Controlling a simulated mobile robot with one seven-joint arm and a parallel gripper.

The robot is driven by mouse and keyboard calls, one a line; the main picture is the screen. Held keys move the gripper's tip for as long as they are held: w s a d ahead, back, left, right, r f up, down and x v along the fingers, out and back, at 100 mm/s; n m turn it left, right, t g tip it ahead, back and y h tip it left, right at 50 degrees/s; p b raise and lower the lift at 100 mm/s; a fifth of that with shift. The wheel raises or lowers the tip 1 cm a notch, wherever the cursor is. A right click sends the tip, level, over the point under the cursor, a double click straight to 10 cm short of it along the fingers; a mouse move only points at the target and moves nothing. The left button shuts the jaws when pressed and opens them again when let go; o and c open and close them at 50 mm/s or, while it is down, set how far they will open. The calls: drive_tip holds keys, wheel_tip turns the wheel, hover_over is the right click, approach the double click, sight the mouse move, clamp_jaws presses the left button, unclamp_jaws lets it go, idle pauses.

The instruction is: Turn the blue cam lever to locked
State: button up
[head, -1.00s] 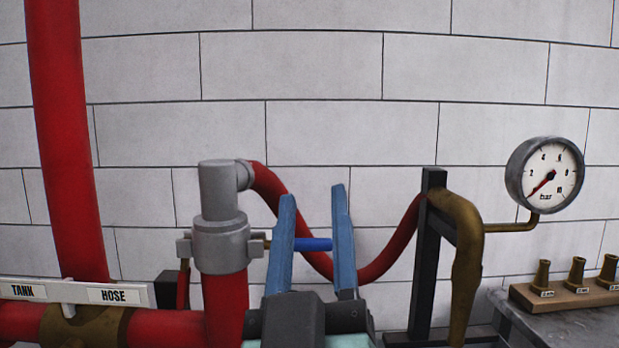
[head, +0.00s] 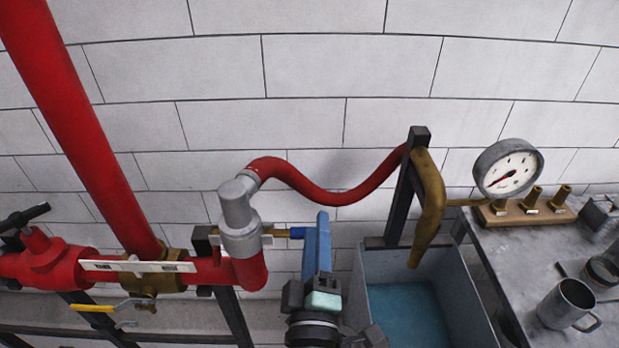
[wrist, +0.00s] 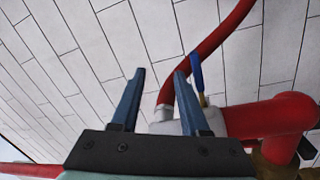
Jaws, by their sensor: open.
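The cam lever has a brass stem and a blue handle (head: 297,232). In the head view it points right from the grey coupling (head: 239,238), and its far end is hidden behind my gripper's finger. My gripper (head: 321,218) is open, beside the lever's outer end, with its blue fingers nearly in line. In the wrist view my gripper's two fingers (wrist: 159,75) stand apart with nothing between them. There the blue handle (wrist: 196,72) shows just right of the right finger, outside the gap. I cannot tell whether finger and handle touch.
A red hose (head: 325,193) runs from the coupling to a dark post (head: 405,190) with a brass nozzle (head: 432,205). A blue-grey tank (head: 462,290) stands right of my gripper. A pressure gauge (head: 508,169) and metal mug (head: 567,303) are at the right.

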sight(298, 233)
drive_tip(key=s+a+f+n+g+y+p, duration=0.1)
drive_tip(key=s+f+n+p, duration=0.3)
drive_tip(key=s+n+p, duration=0.1)
drive_tip(key=w+p, duration=0.3)
drive_tip(key=w, duration=0.9)
drive_tip(key=shift+w+f, duration=0.2)
drive_tip(key=shift+w, duration=0.05)
clamp_jaws()
idle(1.1)
